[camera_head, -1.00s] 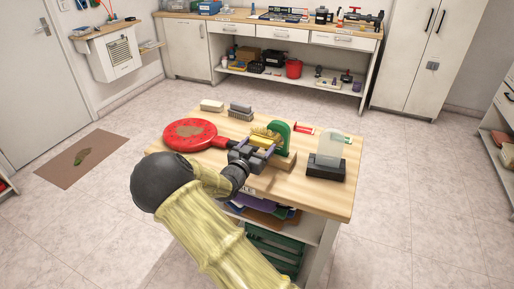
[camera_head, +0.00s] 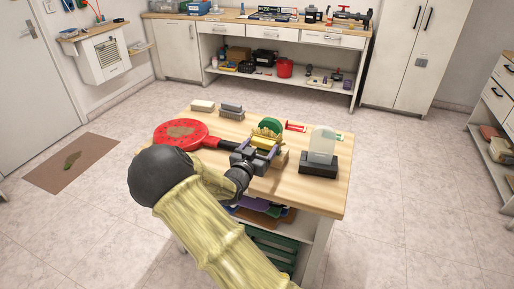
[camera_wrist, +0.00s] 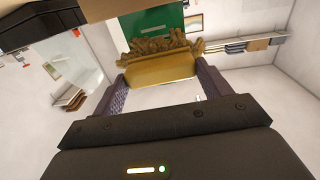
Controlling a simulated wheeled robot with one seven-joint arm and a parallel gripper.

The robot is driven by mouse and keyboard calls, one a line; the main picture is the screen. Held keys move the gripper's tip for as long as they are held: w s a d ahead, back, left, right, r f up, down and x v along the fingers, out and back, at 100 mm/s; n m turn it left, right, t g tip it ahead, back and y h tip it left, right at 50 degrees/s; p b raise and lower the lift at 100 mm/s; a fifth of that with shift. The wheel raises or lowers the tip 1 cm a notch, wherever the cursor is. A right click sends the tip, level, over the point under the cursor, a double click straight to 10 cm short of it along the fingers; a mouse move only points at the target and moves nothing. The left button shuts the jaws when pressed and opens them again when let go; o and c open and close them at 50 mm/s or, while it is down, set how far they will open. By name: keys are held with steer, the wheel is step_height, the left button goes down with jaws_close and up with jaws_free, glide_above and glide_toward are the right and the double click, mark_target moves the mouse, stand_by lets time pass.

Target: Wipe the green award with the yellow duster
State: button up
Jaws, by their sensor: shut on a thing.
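My gripper (camera_head: 259,151) is shut on the yellow duster (camera_head: 265,144), just in front of the award. In the wrist view, the duster (camera_wrist: 160,71) lies across between the two fingers of my gripper (camera_wrist: 160,85). Its frilly brown-yellow edge overlaps the lower part of the green award (camera_wrist: 150,22). I cannot tell for certain whether they touch. In the head view, the duster hides the award's lower front.
A red round object (camera_head: 181,134) with a dark handle lies left of my gripper. A translucent award (camera_head: 323,143) on a black base stands close on the right. A pale block (camera_head: 203,105) and a grey brush (camera_head: 231,112) sit at the back left edge.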

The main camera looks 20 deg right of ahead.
mark_target(251, 143)
steer(key=s+d+b, duration=0.1)
steer(key=s+d, duration=0.1)
steer(key=d, duration=0.1)
steer(key=shift+s, duration=0.1)
stand_by(0.4)
stand_by(0.4)
steer(key=shift+w+a+p, duration=0.5)
steer(key=shift+w+a, duration=0.75)
steer(key=shift+a, duration=0.15)
steer(key=shift+w+a+p, duration=0.45)
steer(key=shift+w+a, duration=0.7)
steer(key=shift+a, duration=0.2)
steer(key=shift+s+a, duration=0.1)
